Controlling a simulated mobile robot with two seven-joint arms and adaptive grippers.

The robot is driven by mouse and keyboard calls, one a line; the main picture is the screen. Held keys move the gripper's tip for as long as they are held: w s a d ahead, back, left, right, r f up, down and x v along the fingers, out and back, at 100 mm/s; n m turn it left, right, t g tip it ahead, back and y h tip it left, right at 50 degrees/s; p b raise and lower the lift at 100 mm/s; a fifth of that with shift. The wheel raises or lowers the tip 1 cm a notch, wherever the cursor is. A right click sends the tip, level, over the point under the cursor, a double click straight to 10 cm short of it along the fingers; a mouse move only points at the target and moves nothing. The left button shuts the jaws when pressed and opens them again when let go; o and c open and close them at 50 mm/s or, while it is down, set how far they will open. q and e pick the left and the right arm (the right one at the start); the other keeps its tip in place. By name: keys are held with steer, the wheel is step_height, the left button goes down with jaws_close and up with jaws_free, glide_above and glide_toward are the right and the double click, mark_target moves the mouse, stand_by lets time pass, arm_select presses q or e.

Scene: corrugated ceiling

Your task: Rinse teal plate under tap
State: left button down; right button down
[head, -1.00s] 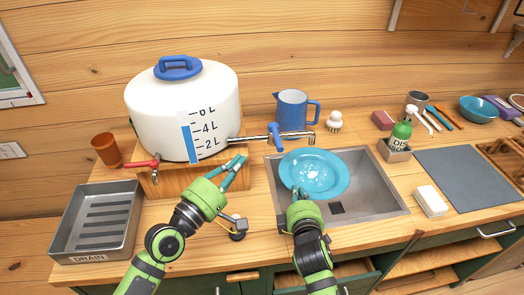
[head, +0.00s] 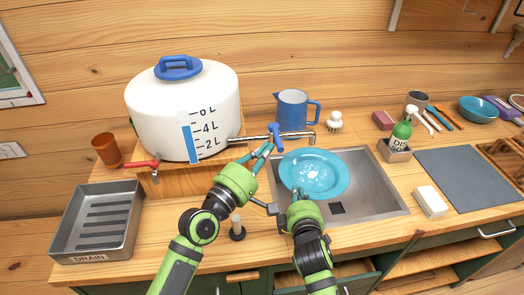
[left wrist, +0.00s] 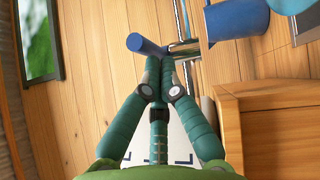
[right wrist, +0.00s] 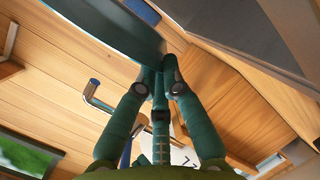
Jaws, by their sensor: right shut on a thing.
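The teal plate (head: 322,180) is held tilted over the sink, with white patches near its middle. My right gripper (head: 300,192) is shut on its near rim; the plate's underside (right wrist: 105,25) shows in the right wrist view. The metal tap (head: 300,135) runs from the white tank, its spout end above the plate's far edge. No water stream is visible. My left gripper (head: 268,148) is shut, fingertips together at the tap's blue handle (head: 276,132). In the left wrist view the handle (left wrist: 147,44) lies just past the tips; contact is unclear.
The sink (head: 375,190) lies under the plate. The white tank (head: 180,110) stands on a wooden block at back left. A blue jug (head: 292,110) and brush (head: 334,122) stand behind the sink. The drain tray (head: 95,220) is at left, the soap bottle (head: 402,128) at right.

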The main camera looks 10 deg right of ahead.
arm_select(q)
steer(key=shift+s+d, duration=0.15)
steer(key=shift+d, duration=0.35)
steer(key=shift+s+d, duration=0.15)
steer(key=shift+d, duration=0.35)
steer(key=shift+a, duration=0.15)
steer(key=v, duration=1.3)
steer(key=shift+s+d+f, duration=0.15)
steer(key=shift+s+d, duration=0.15)
steer(key=shift+d, duration=0.05)
